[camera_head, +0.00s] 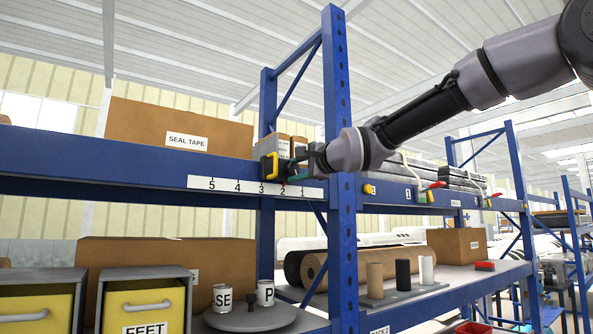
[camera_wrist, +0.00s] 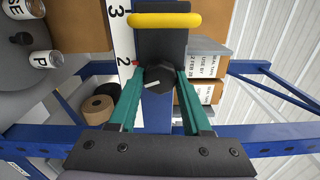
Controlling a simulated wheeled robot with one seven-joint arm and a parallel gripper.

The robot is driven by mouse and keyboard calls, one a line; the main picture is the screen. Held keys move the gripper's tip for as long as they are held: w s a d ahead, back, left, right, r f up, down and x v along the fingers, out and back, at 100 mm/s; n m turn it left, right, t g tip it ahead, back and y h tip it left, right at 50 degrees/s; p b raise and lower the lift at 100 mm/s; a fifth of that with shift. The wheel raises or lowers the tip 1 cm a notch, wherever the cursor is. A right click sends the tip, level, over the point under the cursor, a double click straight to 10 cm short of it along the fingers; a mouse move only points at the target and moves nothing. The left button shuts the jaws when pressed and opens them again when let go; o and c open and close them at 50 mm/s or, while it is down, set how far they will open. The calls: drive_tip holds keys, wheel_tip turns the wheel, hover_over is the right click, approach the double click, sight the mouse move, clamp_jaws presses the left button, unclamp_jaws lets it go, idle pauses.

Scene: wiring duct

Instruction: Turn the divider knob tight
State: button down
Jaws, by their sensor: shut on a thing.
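The divider knob (camera_wrist: 158,80) is black with a white pointer line, seen in the wrist view between my fingertips. It sits on the dark divider block (camera_wrist: 161,45), which has a yellow handle bar (camera_wrist: 165,20). My gripper (camera_wrist: 160,76) has teal fingers and is shut on the knob. The white line runs slantwise across the knob face. In the head view the divider's yellow handle (camera_head: 272,165) shows at the blue shelf beam, near 2 and 3 on the number strip (camera_head: 225,185). My gripper (camera_head: 300,168) covers the knob there.
A blue rack post (camera_head: 343,240) stands just right of my gripper. A seal tape box (camera_head: 180,135) and smaller labelled boxes (camera_wrist: 205,65) sit on the shelf behind the beam. Below are cans (camera_head: 222,297), a brown roll (camera_head: 365,262) and yellow-fronted bins (camera_head: 145,308).

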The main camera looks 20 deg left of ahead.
drive_tip(key=shift+f, duration=0.1)
drive_tip(key=shift+c, duration=1.7)
unclamp_jaws()
drive_tip(key=v, duration=1.1)
drive_tip(key=shift+w, duration=0.15)
